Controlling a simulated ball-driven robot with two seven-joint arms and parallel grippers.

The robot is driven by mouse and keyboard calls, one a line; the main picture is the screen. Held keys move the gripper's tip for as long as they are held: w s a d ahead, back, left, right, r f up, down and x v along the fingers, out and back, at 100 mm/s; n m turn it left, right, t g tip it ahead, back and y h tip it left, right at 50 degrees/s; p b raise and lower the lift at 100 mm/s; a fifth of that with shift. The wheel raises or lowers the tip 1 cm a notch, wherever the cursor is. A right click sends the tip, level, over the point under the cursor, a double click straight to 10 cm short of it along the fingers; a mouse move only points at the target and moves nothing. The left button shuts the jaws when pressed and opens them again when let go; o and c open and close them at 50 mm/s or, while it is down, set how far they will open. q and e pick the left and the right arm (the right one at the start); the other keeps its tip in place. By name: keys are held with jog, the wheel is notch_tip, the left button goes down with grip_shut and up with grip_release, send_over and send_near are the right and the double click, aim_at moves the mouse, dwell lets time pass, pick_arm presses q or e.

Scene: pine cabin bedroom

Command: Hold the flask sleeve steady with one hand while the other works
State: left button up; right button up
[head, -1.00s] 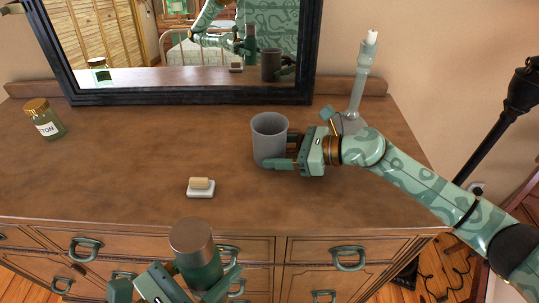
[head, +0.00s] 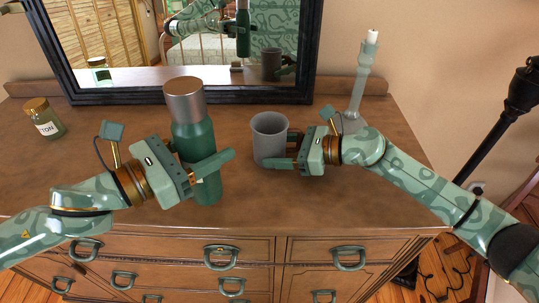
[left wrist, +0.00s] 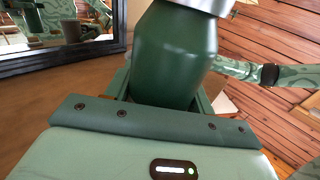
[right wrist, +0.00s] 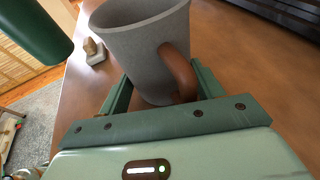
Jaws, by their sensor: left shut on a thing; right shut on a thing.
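The sleeve (head: 268,138) looks like an open-topped mug and stands upright on the dresser. My right gripper (head: 277,156) is shut on its right side, at the brown handle (right wrist: 178,70). Flask and sleeve are apart. The flask also fills the left wrist view (left wrist: 172,60). The inside bottom of the sleeve is hidden.
The dresser top (head: 110,150) has free room behind and left of the flask. A labelled jar (head: 44,118) stands at far left, a candlestick (head: 360,85) at back right. A soap on a dish (right wrist: 95,52) shows behind the sleeve in the right wrist view. A black-framed mirror (head: 200,97) stands behind.

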pick_arm(q)
jog(key=w+d+r+n+t+y, duration=0.3)
jog(key=w+d+r, duration=0.8)
jog(key=w+r, duration=0.3)
notch_tip(320, 180, down, 9)
jog(key=shift+t+y, duration=0.3)
jog(key=shift+w+f, duration=0.1)
jog(key=shift+f, duration=0.1)
jog(key=shift+f, duration=0.55)
jog(key=o, duration=1.2)
jog(key=shift+c, duration=0.2)
